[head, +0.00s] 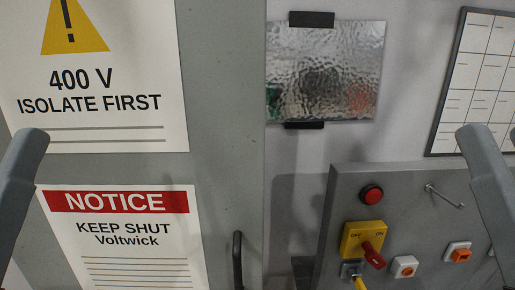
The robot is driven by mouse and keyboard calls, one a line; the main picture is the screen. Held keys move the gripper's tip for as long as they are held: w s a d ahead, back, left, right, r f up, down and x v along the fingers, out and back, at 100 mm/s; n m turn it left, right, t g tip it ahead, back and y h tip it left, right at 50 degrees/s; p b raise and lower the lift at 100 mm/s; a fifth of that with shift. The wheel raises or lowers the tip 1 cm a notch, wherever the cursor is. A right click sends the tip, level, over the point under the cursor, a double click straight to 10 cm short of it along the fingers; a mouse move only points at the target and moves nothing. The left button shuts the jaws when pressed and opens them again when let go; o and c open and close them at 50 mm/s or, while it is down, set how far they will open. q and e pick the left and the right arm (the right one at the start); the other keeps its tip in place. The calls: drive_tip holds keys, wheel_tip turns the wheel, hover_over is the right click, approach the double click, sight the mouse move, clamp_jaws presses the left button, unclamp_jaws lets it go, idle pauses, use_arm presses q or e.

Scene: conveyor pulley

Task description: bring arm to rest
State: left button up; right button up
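My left arm shows as a grey link at the left edge of the head view, and my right arm as a grey link at the right edge. Neither gripper is in the frame, so I cannot see what they hold or whether they are open. No other object is named by the task.
A grey cabinet door (225,140) with warning and notice signs fills the left, with a dark handle (238,262). At lower right, a control panel (415,205) carries a red button (372,194), a yellow isolator (358,238) with a red handle, and a hook (443,196).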

use_arm(q)
wheel_tip(320, 180, up, 31)
drive_tip(key=p, duration=2.7)
drive_tip(key=shift+r+p, duration=0.15)
drive_tip(key=shift+p, duration=0.2)
drive_tip(key=shift+o, duration=0.2)
